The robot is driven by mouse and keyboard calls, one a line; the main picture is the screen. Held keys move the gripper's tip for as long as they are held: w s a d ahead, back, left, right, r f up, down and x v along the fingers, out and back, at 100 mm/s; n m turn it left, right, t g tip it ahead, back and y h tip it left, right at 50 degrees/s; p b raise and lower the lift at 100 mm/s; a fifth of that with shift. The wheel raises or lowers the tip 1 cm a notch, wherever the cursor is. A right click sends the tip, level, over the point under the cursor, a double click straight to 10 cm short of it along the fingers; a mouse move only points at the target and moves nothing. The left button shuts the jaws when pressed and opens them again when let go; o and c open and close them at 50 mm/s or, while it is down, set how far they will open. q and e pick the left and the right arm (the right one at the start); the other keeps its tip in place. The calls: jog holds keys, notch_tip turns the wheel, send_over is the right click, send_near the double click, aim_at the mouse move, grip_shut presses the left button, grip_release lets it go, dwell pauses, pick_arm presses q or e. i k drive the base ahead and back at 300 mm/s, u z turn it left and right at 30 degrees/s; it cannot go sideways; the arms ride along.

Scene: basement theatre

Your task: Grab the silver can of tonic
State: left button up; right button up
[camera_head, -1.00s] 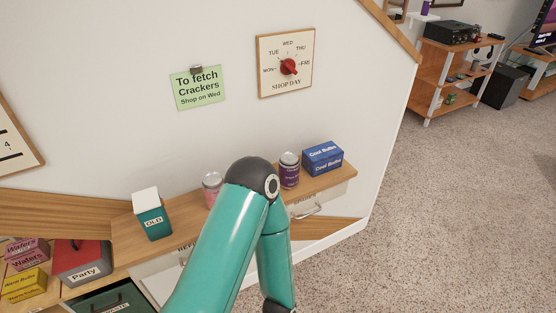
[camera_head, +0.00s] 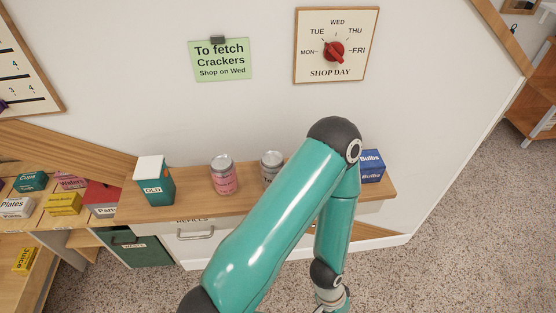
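A silver can (camera_head: 269,168) stands upright on the wooden shelf top (camera_head: 205,205). My teal arm covers its right and lower parts, and only the start of its label shows. A pink-labelled can (camera_head: 223,176) with a silver lid stands to its left, apart from it. My one visible arm rises from the bottom of the view, bends at an elbow in front of the shelf and drops to a wrist at the bottom edge. Its gripper is cut off below the picture. The other gripper is out of view too.
A green box marked OLD (camera_head: 155,185) stands at the shelf's left, and a blue Bulbs box (camera_head: 371,166) at its right. Drawers sit below. Several boxes, such as a yellow one (camera_head: 62,204), lie further left. Speckled floor (camera_head: 440,250) is open at right.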

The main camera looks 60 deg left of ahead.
aim_at(272, 162)
jog(key=z, duration=0.45)
jog(key=i, duration=0.2)
jog(key=u, duration=2.95)
jog(key=k, duration=0.6)
jog(key=u, duration=0.25)
jog(key=i, duration=0.55)
jog(key=z, duration=0.2)
jog(key=k, duration=0.5)
jog(key=u, duration=0.2)
jog(key=i, duration=0.3)
jog(key=z, duration=0.05)
